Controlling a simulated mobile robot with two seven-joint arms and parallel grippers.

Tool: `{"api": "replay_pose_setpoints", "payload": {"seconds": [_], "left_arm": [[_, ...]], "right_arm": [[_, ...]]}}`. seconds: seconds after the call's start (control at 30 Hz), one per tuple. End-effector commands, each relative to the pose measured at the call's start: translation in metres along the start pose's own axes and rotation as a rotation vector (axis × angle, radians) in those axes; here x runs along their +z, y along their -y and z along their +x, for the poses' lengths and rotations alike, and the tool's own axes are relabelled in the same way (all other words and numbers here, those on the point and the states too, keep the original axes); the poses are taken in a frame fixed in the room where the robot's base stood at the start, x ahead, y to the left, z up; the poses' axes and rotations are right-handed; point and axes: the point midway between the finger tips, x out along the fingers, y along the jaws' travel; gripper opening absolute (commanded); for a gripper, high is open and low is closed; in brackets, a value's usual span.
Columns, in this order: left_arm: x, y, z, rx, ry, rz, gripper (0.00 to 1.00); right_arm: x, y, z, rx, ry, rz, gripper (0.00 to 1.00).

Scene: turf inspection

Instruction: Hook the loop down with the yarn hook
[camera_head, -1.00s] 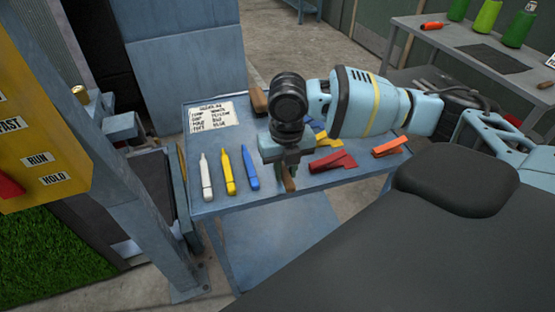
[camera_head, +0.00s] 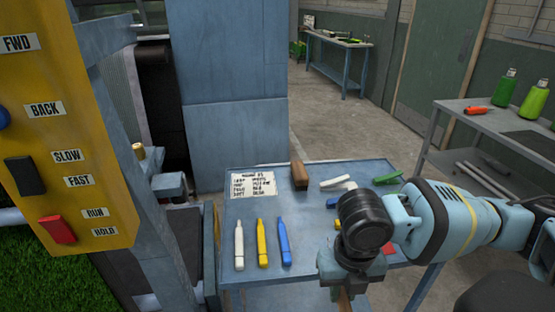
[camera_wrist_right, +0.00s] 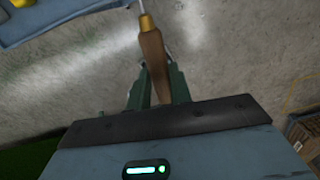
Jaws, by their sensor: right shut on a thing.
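My right gripper (camera_head: 343,285) is by the front right edge of the blue table. It is shut on a wooden-handled tool, which looks like the yarn hook; only a bit of its handle (camera_head: 345,302) shows below the fingers. In the right wrist view the gripper (camera_wrist_right: 157,92) clasps the brown handle (camera_wrist_right: 152,55), with a brass collar and thin metal shaft pointing up and away. The hook's tip is out of frame. Green turf (camera_head: 38,265) shows at the lower left. I cannot make out a loop. My left gripper is not in view.
A yellow control panel (camera_head: 75,130) and blue post stand at left. Concrete floor (camera_head: 330,120) is open behind.

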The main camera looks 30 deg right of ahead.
Motion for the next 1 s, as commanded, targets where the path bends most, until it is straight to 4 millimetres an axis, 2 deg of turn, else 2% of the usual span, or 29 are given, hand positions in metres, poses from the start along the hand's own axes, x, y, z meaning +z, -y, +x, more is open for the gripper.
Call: {"api": "replay_pose_setpoints", "payload": {"seconds": [0.17,0.57,1.0], "left_arm": [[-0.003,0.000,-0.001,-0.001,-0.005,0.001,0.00],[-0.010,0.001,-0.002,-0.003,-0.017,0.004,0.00],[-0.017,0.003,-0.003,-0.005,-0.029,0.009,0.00]], "right_arm": [[0.003,-0.009,0.010,0.006,0.007,0.244,0.00],[0.008,-0.033,0.041,0.029,0.014,1.024,0.00],[0.002,-0.052,0.082,0.031,-0.006,1.951,0.00]]}}
